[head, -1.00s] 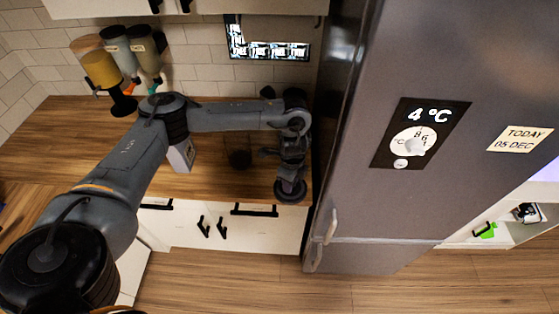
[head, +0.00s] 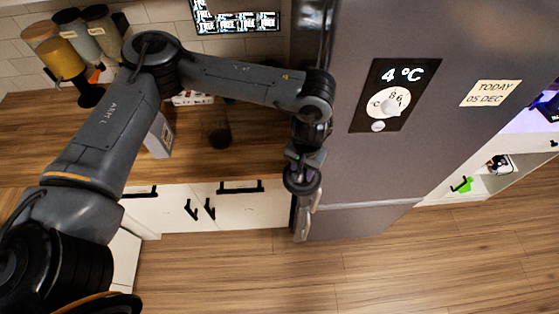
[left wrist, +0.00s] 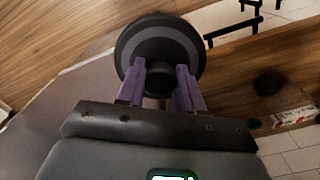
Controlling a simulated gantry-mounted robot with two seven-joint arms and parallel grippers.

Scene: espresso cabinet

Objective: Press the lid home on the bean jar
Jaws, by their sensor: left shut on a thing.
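My left gripper (left wrist: 160,90) is shut on the knob of a dark round lid (left wrist: 188,42), whose disc spreads out beyond the fingertips. In the head view my left gripper (head: 304,158) hangs in front of the fridge's left edge, with the lid (head: 302,180) beneath it. A small dark round vessel, apparently the bean jar (head: 220,128), stands on the wooden counter, left of the lid and apart from it. It shows as a dark blob in the left wrist view (left wrist: 270,83). Its opening is too dark to make out. My right gripper is out of view.
The tall grey fridge (head: 400,160) stands close on the right of my left gripper. A pale box (head: 159,136) stands on the counter (head: 60,140) left of the jar. Dispensers (head: 85,42) hang on the tiled wall. Black handles (head: 240,187) stick out from the cabinet fronts.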

